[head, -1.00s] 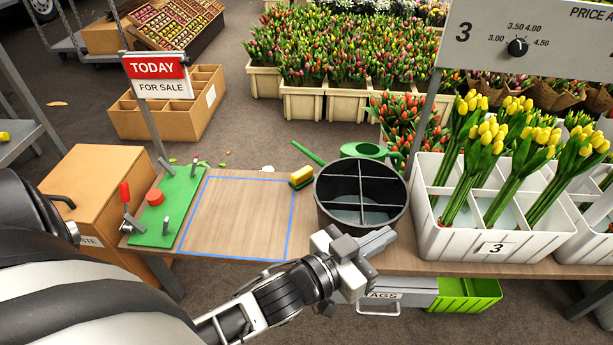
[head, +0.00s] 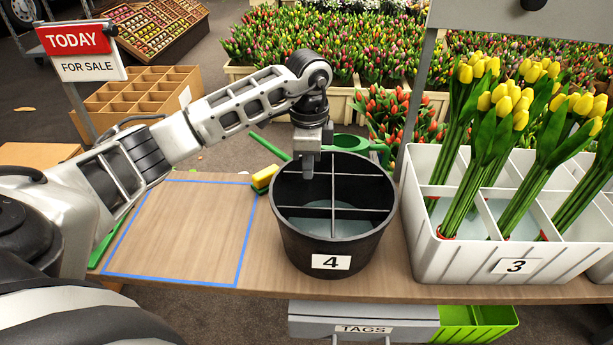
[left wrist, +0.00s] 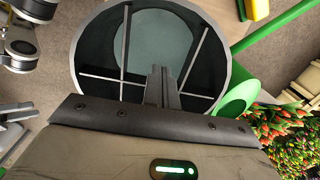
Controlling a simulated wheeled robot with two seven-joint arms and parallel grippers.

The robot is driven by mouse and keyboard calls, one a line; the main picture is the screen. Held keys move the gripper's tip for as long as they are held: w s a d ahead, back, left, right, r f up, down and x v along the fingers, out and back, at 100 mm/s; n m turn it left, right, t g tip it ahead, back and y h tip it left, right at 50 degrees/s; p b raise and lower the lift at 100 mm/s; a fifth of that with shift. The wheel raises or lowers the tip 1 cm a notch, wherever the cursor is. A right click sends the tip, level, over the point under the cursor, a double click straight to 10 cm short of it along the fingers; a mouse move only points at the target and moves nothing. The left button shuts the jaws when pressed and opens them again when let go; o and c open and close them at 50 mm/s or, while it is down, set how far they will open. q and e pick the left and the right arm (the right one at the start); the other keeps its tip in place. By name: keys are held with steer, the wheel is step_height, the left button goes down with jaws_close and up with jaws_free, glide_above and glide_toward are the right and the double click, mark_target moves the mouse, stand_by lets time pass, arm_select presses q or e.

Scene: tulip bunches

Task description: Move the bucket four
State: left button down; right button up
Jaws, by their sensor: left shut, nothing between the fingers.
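Bucket four (head: 330,235) is a black round bucket with inner dividers, a pale bottom and a white "4" label on its front. It stands upright on the wooden table, just right of the blue-taped area. My left gripper (head: 308,165) is shut and empty, pointing down at the bucket's far left rim; I cannot tell whether it touches. In the left wrist view the bucket (left wrist: 82,60) lies open below the closed fingers (left wrist: 162,88), and the gripper body hides its lower rim. My right gripper is not in view.
The blue-taped rectangle (head: 185,225) on the table is bare. A yellow sponge (head: 264,178) and a green watering can (head: 352,143) are behind the bucket. A white crate of yellow tulips (head: 450,255), labelled 3, stands close on the right. A tags drawer (head: 365,325) is below.

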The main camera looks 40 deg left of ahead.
arm_select(q)
steer(key=s+a+f+b, duration=0.2)
steer(key=a+f, duration=0.1)
steer(key=f, duration=0.5)
steer(key=shift+b, duration=0.35)
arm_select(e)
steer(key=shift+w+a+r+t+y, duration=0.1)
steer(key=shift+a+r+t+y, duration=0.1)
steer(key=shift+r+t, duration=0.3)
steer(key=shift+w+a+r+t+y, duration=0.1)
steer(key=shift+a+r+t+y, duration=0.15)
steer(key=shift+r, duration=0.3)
arm_select(q)
steer(key=shift+s+a+f, duration=0.1)
steer(key=shift+a, duration=0.1)
